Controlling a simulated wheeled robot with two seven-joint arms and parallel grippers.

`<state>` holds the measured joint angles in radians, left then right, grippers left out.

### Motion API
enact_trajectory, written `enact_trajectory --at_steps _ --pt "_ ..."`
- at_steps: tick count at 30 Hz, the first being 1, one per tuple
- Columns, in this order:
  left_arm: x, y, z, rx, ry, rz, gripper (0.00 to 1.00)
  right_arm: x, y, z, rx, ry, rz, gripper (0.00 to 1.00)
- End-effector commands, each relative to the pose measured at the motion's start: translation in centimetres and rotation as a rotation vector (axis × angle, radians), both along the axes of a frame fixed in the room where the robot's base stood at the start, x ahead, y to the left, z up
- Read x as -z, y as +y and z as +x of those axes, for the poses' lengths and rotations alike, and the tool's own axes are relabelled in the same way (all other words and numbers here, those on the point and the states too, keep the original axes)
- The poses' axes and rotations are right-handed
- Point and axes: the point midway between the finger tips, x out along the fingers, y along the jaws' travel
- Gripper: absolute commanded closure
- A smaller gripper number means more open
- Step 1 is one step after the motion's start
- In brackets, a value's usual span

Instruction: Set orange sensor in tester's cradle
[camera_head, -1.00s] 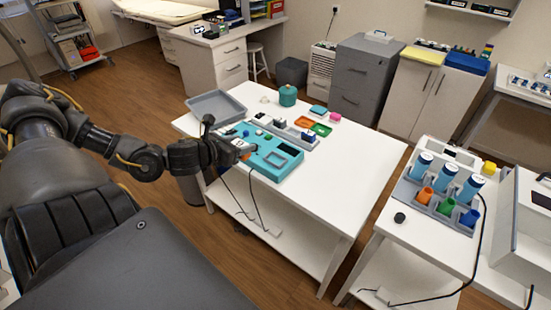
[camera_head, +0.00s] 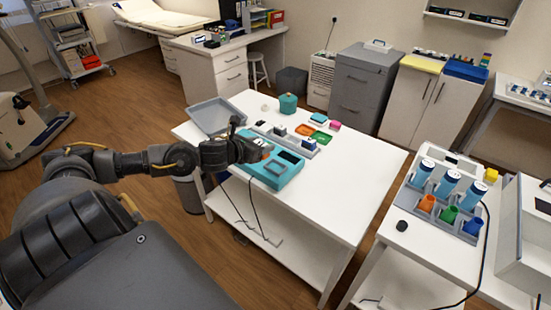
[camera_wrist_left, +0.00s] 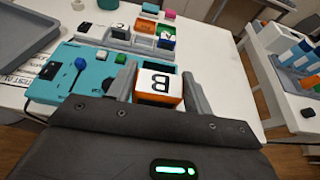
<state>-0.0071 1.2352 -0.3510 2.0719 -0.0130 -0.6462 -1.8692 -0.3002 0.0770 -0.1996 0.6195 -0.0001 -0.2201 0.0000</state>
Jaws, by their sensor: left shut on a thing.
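The orange sensor (camera_wrist_left: 158,86) has a white top marked with a dark letter B, seen upside down, and orange sides. My left gripper (camera_head: 264,151) is shut on it, with a finger on each side in the left wrist view (camera_wrist_left: 160,84). The teal tester (camera_head: 291,178) lies on the white table under the gripper. It also shows in the left wrist view (camera_wrist_left: 66,88), with a blue knob and a green button. I cannot tell the sensor's height above the tester. My right gripper is out of view.
A grey rack (camera_head: 305,145) with several sensors stands behind the tester. Orange (camera_head: 304,130) and green (camera_head: 321,137) dishes lie beyond it. A grey tray (camera_head: 214,117) is at the table's far left corner. The table's right part is clear.

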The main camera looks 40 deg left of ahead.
Motion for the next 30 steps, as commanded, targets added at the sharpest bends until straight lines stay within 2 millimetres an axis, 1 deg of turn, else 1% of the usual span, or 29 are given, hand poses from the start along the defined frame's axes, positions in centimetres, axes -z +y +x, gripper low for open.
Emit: enact_trajectory --at_steps 1,2,3,6,9,12,19,20,22,25,27,30 --pt "-0.1 -0.4 1.3 -0.002 -0.004 -0.01 0.74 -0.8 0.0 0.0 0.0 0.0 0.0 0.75" --pt "0.6 -0.6 1.8 -0.002 -0.002 -0.011 0.74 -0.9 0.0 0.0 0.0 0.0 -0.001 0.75" --pt "1.7 -0.6 2.4 -0.004 0.001 -0.009 0.74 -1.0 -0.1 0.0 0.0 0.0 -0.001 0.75" --pt "3.5 -1.0 3.8 -0.002 0.002 -0.007 0.74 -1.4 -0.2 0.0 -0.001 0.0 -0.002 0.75" --pt "4.7 -1.2 4.8 -0.002 0.0 -0.004 0.74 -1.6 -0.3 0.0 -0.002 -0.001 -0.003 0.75" --pt "5.5 -1.2 5.3 0.001 0.001 -0.001 0.74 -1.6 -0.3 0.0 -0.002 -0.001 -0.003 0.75" --pt "6.2 -1.4 5.7 0.001 0.001 -0.001 0.74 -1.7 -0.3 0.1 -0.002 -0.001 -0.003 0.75" --pt "6.4 -1.5 6.0 0.001 0.002 -0.001 0.74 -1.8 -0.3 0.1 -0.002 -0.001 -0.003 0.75" --pt "7.4 -1.4 5.9 -0.001 0.005 -0.003 0.74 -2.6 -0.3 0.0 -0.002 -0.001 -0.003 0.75" --pt "8.7 -1.4 5.9 -0.001 0.004 -0.002 0.74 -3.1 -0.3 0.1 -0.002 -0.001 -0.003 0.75" --pt "9.2 -1.4 5.9 0.0 0.002 0.0 0.74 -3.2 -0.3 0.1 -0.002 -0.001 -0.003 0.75" --pt "9.5 -1.4 5.9 0.002 0.001 0.001 0.74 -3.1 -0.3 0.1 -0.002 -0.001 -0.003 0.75"
